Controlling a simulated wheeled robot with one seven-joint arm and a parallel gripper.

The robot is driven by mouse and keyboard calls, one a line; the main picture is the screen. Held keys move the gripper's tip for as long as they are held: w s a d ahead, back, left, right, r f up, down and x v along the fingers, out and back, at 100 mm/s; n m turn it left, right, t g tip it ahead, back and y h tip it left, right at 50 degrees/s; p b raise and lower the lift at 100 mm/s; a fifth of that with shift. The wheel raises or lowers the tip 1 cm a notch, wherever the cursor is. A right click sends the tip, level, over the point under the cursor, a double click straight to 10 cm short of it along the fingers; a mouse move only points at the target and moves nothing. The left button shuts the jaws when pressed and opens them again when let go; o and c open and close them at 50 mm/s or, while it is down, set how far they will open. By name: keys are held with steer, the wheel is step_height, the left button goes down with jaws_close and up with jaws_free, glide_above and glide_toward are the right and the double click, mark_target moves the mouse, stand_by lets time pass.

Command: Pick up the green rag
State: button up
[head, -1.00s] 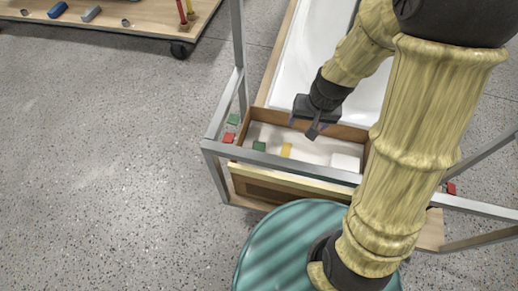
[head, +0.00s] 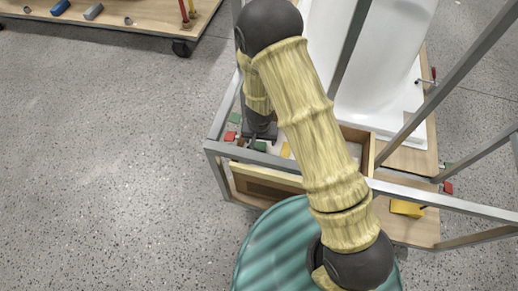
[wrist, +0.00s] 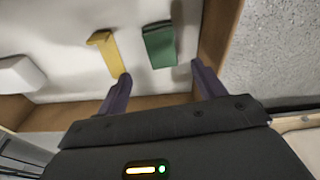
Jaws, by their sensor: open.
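The green rag (wrist: 160,45) lies folded on the white floor of a wooden box, near the box's side wall, in the wrist view. My arm hides much of the box in the head view.
A yellow piece (wrist: 106,52) lies left of the rag, and a white block (wrist: 20,73) lies farther left. The wooden box wall (wrist: 218,35) stands close to the right finger. Grey metal frame bars (head: 285,175) surround the box. A white tub (head: 385,70) stands behind.

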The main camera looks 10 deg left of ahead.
mark_target(259, 148)
steer(key=shift+f, duration=0.1)
steer(key=shift+w+f+b, duration=0.1)
steer(key=shift+f+b, duration=0.5)
steer(key=shift+f, duration=0.4)
steer(key=shift+w+a+f+b, duration=0.1)
steer(key=shift+f+b, duration=0.75)
steer(key=shift+f, duration=0.5)
steer(key=shift+w+a+f+b, duration=0.1)
steer(key=shift+f+b, duration=0.7)
steer(key=shift+f, duration=0.55)
steer(key=shift+r, duration=0.1)
steer(key=shift+c, duration=0.4)
steer(key=c, duration=1)
